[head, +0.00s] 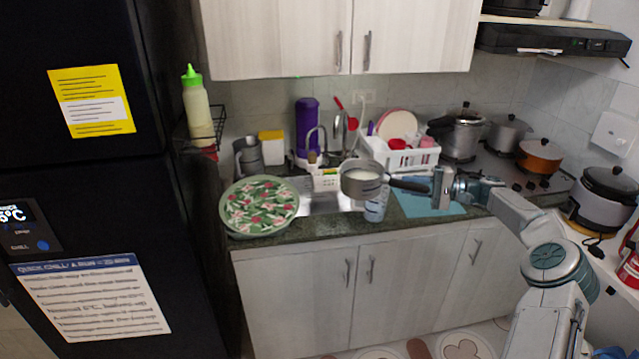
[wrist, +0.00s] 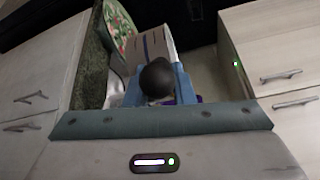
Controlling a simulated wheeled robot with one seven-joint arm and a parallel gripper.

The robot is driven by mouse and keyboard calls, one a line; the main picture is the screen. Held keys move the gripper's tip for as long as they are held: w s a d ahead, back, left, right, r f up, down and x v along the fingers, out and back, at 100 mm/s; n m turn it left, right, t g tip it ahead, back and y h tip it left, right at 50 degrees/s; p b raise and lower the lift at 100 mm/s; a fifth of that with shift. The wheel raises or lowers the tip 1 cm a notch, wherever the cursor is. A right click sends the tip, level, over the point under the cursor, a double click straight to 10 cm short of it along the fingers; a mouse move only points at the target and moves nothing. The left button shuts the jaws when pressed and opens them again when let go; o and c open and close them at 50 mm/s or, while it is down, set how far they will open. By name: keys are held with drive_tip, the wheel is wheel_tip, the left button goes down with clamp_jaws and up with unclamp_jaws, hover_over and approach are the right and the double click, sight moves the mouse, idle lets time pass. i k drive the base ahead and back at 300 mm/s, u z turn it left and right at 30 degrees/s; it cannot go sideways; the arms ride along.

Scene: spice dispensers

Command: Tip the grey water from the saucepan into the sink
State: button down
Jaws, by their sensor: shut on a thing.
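The saucepan (head: 360,190) is a grey metal pan with a dark handle (head: 408,185). It is held above the right part of the sink (head: 322,198) and looks about level in the head view. Pale greyish liquid shows inside it. My gripper (head: 436,184) is to its right, shut on the handle. In the wrist view the round dark handle end (wrist: 158,76) sits between the blue fingers of my gripper (wrist: 158,92). Part of the sink basin is hidden behind the saucepan.
A clear jug (head: 376,209) stands just below and right of the saucepan. A round floral tray (head: 258,226) is left of the sink. The faucet (head: 339,128) and a white dish rack (head: 405,155) stand behind. A blue mat (head: 425,207) lies right.

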sight(310, 202)
drive_tip(key=z, duration=0.05)
drive_tip(key=i, duration=1.2)
drive_tip(key=u, duration=0.05)
